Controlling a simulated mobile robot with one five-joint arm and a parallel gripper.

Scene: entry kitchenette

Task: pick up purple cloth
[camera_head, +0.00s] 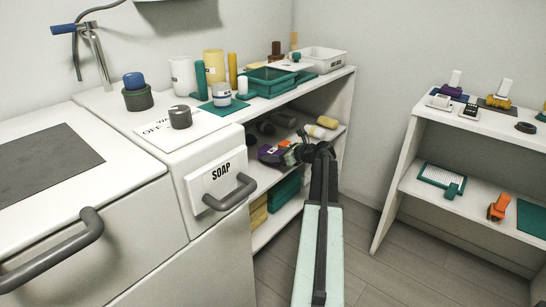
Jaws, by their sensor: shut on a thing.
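The purple cloth (269,156) is on the middle level of the open shelf unit, under the counter top. My arm reaches in from the lower right, and my gripper (291,154) is at the cloth's right side. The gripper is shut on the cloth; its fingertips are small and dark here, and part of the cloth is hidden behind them. I cannot tell whether the cloth still touches the shelf.
A small orange thing (284,143) lies close behind the gripper. Dark rolls and pale cylinders (327,122) lie farther back on that shelf. The counter top (318,77) is close above, and the soap drawer (217,180) is at left. Floor (375,235) is open at right.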

